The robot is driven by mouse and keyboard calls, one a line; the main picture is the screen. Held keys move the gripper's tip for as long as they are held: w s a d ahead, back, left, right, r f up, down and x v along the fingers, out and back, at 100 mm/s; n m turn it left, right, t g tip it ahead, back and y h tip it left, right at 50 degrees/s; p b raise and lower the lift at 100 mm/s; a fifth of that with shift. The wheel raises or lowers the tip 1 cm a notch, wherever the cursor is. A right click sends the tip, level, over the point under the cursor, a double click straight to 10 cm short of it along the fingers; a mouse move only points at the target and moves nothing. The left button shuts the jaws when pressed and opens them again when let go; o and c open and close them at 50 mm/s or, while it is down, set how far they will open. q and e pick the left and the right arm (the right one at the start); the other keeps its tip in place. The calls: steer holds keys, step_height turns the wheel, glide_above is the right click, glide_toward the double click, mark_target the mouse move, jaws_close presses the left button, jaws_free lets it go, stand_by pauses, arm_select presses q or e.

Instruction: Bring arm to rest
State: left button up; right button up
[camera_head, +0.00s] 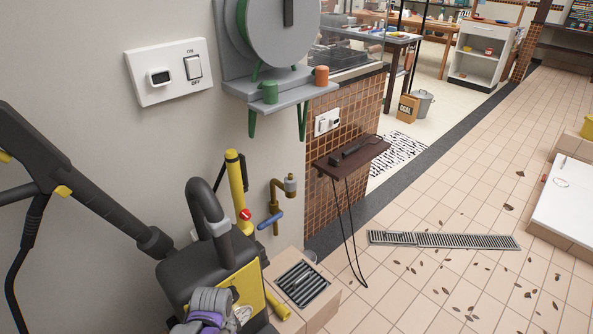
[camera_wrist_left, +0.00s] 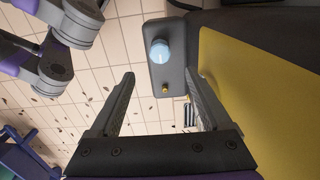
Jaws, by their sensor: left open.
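My left gripper (camera_wrist_left: 163,78) shows in the left wrist view with its two dark fingers spread apart and nothing between them. Beyond the fingers is a dark grey block with a light blue knob (camera_wrist_left: 159,50) and a small brass-coloured fitting; I cannot tell whether a finger touches the block. A black and yellow machine (camera_head: 237,274) stands at the bottom of the head view, and its yellow panel (camera_wrist_left: 240,85) fills the right of the wrist view. A grey and purple part of my arm shows in front of the machine. My right gripper is not recognisable in either view.
A black wand (camera_head: 95,190) slants along the wall at left. A yellow post (camera_head: 237,185), a brass tap (camera_head: 285,187) and a brown shelf (camera_head: 350,157) stand out beyond the machine. The tiled floor at right has a drain grate (camera_head: 445,240) and scattered leaves.

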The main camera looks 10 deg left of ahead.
arm_select(q)
steer(key=s+d+r+n+t, duration=0.3)
steer(key=s+r+n+t, duration=0.1)
steer(key=s+r+n, duration=0.55)
step_height(320, 180, up, 25)
steer(key=m+t+p, duration=0.1)
steer(key=p, duration=2)
steer(key=shift+p, duration=0.4)
arm_select(e)
step_height(320, 180, up, 25)
steer(key=w+t, duration=0.1)
